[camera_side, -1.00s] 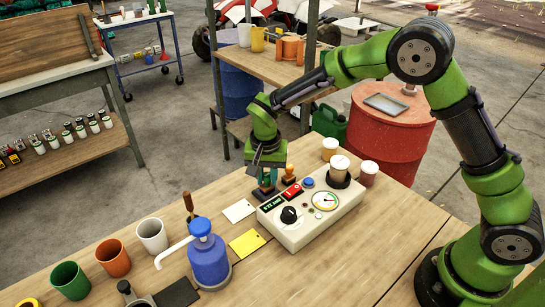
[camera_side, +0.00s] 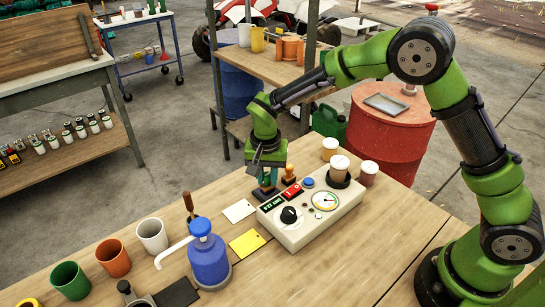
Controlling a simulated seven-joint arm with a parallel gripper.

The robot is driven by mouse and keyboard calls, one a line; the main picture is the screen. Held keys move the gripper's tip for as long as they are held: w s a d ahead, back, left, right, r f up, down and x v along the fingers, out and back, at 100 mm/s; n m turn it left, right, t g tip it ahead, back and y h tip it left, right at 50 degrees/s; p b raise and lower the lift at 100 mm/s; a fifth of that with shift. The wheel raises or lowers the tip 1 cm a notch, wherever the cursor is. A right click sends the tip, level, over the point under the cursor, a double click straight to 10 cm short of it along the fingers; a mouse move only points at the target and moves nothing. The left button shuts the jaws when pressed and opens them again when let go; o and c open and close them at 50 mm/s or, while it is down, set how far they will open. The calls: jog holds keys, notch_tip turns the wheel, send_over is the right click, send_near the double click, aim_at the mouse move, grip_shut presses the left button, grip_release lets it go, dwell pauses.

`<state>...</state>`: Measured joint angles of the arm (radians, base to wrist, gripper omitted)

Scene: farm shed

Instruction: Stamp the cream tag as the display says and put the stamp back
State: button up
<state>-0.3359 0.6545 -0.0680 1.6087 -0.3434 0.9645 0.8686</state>
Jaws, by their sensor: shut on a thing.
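The cream tag (camera_side: 239,210) lies flat on the bench, left of the cream control box (camera_side: 318,228). The box has a small dark display (camera_side: 272,207) with green characters too small to read surely. My gripper (camera_side: 267,181) is behind the box's left end, pointing down and shut on a stamp (camera_side: 265,193). The fingers hide most of this stamp; its dark base shows low at the bench, and I cannot tell if it is lifted. Another stamp with an orange handle (camera_side: 288,172) stands just right of the gripper.
A yellow tag (camera_side: 247,243) lies in front of the cream one. A blue pump bottle (camera_side: 209,258) with a white spout stands to their left, near several cups. A dark pad (camera_side: 177,292) lies at the front.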

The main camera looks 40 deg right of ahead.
jog(key=shift+r, duration=3.4)
send_over(240, 208)
jog(key=shift+s+a+f, duration=0.15)
jog(key=shift+f, duration=1.6)
jog(key=shift+s+a+f, duration=0.1)
jog(key=shift+a+f, duration=0.05)
jog(key=shift+f, duration=1.55)
jog(key=shift+f, duration=0.6)
notch_tip(240, 208, up, 7)
